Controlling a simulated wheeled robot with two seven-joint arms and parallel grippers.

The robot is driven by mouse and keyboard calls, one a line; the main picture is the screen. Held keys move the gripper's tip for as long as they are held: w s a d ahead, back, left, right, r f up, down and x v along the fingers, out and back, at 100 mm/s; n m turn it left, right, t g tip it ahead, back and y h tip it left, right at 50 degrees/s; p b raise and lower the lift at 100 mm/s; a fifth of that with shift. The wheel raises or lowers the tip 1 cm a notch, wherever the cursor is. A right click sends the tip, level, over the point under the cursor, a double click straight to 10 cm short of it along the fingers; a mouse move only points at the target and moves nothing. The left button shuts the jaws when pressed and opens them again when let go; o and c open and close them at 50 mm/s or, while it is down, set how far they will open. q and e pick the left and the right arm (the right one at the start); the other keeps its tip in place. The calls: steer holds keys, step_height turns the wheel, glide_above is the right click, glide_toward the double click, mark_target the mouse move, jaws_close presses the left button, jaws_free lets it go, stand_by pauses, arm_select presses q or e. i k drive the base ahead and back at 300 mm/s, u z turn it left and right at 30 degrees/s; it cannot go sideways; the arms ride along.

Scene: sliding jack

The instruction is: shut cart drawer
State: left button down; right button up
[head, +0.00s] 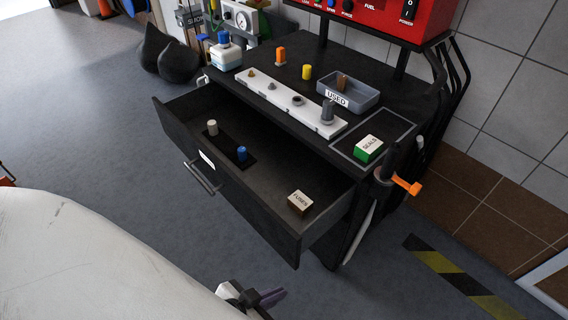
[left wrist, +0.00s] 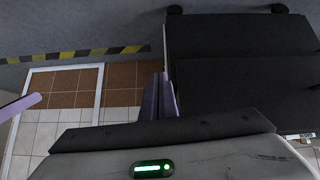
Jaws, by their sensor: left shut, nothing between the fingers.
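The cart drawer (head: 235,193) is pulled well out of the black cart (head: 381,102) in the head view. Its front panel with a bar handle (head: 202,178) faces the lower left. Inside lie a FUSES box (head: 300,202) and a dark strip with a white and a blue piece. My left gripper (head: 270,297) is shut and empty, below the drawer front's near corner and apart from it in the picture. In the left wrist view its purple fingers (left wrist: 160,98) appear beside the edge of dark cart panels (left wrist: 240,75); contact cannot be told. My right gripper is not clearly seen.
The cart top holds a white strip of parts (head: 278,99), a USED tray (head: 349,91) and a green-and-white SEALS box (head: 368,148). An orange-handled tool (head: 405,185) hangs at the cart's right side. Open floor (head: 85,135) lies left of the drawer.

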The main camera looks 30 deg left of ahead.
mark_target(285, 165)
steer(key=z, duration=0.85)
steer(key=k, duration=0.4)
steer(key=u, duration=1.6)
steer(key=i, duration=0.5)
